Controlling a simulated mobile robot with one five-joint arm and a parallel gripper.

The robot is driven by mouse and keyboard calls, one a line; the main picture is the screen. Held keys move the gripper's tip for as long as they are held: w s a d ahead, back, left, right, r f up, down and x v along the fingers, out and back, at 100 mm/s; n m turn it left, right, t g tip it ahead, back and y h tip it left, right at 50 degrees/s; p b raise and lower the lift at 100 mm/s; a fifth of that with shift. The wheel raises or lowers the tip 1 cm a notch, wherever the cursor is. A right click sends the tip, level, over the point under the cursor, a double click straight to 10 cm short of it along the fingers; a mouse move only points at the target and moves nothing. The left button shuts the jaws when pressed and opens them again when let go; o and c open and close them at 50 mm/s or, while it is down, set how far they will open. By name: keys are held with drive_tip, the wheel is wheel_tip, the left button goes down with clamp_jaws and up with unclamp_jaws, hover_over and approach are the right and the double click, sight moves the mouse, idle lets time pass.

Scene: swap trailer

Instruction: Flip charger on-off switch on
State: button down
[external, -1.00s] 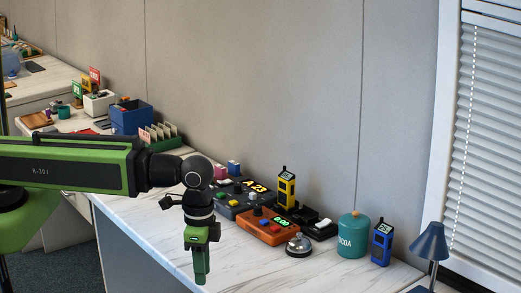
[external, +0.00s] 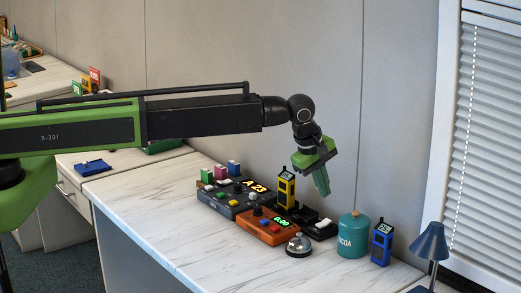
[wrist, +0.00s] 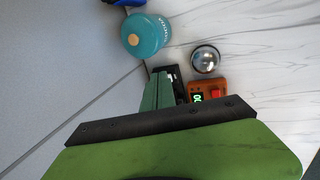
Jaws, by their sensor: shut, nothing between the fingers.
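The black charger (external: 308,219) lies on the marble-look desk against the wall, with a yellow handheld device (external: 286,188) standing in it. A white rocker switch (external: 322,223) sits at its right end; which way it is tipped is too small to tell. My green gripper (external: 325,192) is shut and empty, tilted down in the air above the charger's right end, apart from it. In the wrist view, the shut fingers (wrist: 158,82) cover part of the charger (wrist: 179,86).
An orange console (external: 267,228) with a green display and a silver bell (external: 299,245) lie in front of the charger. A teal cocoa canister (external: 353,238) and a blue handheld device (external: 381,244) stand to its right. A grey console (external: 237,198) is at left. The desk front is clear.

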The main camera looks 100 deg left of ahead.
sight(328, 220)
drive_tip(key=s+a+r, duration=0.1)
drive_tip(key=s+a, duration=0.1)
drive_tip(key=a, duration=0.3)
drive_tip(key=shift+s+a+n, duration=0.3)
drive_tip(key=shift+a+n, duration=0.05)
drive_tip(key=shift+n, duration=0.05)
drive_tip(key=b+x, duration=1.2)
drive_tip(key=x, duration=0.1)
drive_tip(key=shift+s+f, duration=0.1)
drive_tip(key=shift+a+f+b, duration=0.25)
drive_tip(key=shift+f+b, duration=0.15)
drive_tip(key=shift+b, duration=0.1)
drive_tip(key=shift+r, duration=0.1)
